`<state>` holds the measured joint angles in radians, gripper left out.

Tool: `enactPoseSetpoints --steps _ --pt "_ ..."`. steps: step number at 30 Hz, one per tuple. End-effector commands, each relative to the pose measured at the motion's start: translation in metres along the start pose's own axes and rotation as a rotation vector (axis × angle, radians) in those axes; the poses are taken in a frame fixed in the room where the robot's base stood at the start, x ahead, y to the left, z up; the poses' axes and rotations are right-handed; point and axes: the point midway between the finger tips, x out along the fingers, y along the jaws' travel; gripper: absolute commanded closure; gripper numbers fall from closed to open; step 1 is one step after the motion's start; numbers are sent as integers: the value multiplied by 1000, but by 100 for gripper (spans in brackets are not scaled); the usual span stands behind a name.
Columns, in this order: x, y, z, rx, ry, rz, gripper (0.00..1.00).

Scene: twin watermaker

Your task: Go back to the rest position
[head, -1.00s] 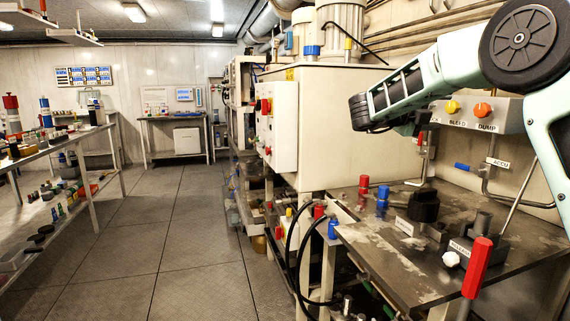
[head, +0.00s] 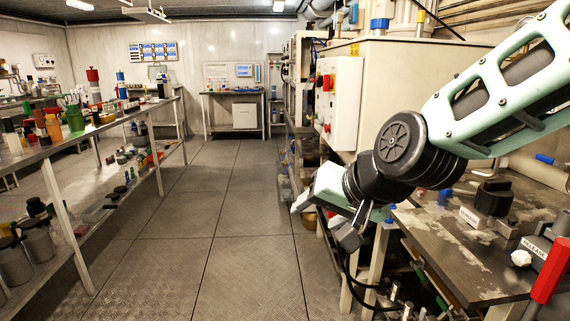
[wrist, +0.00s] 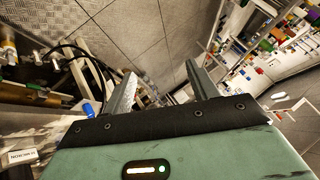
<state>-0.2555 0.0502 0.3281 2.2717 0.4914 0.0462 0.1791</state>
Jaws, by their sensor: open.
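My gripper (wrist: 160,90) is open and empty in the wrist view, its two fingers apart with the plated floor beyond them. In the head view my gripper (head: 325,218) hangs at the end of my folded arm, pointing down and left. It is in front of the side of the steel bench (head: 480,262) and left of it, over the edge of the aisle.
The aisle floor (head: 210,230) is clear. A long table (head: 120,125) with bottles and jars runs along the left. A white cabinet with a control box (head: 340,100) stands behind my arm. A red-handled lever (head: 550,270) rises at the right bench. Hoses hang below the bench.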

Motion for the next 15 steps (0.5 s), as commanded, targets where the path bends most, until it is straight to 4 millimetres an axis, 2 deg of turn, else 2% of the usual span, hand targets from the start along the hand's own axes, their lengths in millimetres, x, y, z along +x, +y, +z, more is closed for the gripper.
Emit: enactPoseSetpoints --steps 1,3,6,9,15 --pt "-7 3 35 -92 -95 17 41" --pt "-18 14 78 -215 -226 46 41" --pt "-37 34 127 -367 -384 89 41" --pt "-57 55 165 -496 -518 132 41" --pt "-102 103 219 -724 -757 225 41"
